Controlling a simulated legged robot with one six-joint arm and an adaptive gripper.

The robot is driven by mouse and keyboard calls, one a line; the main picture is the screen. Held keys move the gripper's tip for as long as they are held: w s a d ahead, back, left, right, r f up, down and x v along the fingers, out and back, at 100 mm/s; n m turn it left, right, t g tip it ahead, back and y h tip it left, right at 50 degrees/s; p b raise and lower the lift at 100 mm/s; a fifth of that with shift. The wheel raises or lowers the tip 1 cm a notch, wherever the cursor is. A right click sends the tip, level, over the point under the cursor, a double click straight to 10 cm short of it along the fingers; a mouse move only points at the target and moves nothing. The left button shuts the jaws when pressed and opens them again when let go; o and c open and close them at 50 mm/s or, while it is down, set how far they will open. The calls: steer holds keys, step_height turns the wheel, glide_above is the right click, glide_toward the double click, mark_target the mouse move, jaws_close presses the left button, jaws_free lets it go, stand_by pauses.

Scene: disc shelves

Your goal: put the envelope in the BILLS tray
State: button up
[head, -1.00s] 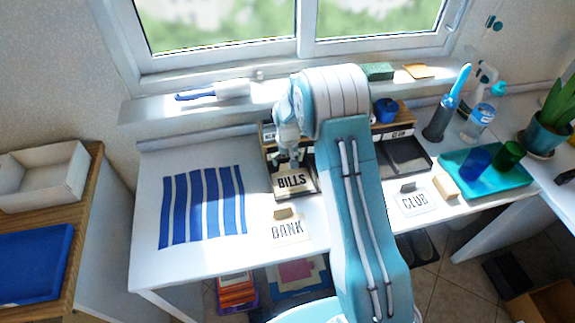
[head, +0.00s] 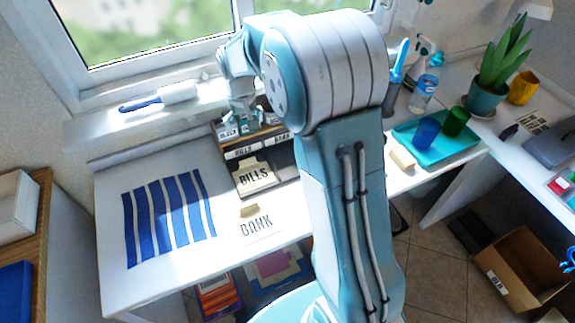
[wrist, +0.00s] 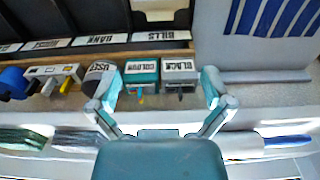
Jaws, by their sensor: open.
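A pale envelope marked BILLS (head: 255,177), with a tan strip at its far edge, lies at the front of the dark BILLS tray. A pale edge, probably the same envelope, shows at the top of the wrist view (wrist: 160,8). The BILLS tray's label strip (wrist: 160,37) is there too. A second piece marked BANK (head: 257,224) lies on the white desk in front. My gripper (wrist: 162,92) is open and empty. It is over the back of the tray unit by small boxes marked BLACK (wrist: 180,70) and COLOUR (wrist: 141,70). My arm hides the trays to the right.
A blue-striped mat (head: 168,217) covers the desk's left side. A teal tray (head: 437,140) with blue and green cups stands right. A blue-handled roller (head: 160,98) lies on the window sill. A dark cup marked USED (wrist: 98,75) is beside the boxes.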

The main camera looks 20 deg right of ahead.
steer(key=s+r+t, duration=0.1)
steer(key=s+r, duration=0.6)
steer(key=r, duration=0.1)
steer(key=s+r+t, duration=0.1)
steer(key=s+r, duration=0.1)
steer(key=s, duration=0.9)
steer(key=s+r+t, duration=0.2)
steer(key=s+r, duration=0.1)
steer(key=s, duration=0.7)
steer(key=shift+s+r, duration=0.3)
steer(key=shift+s, duration=0.1)
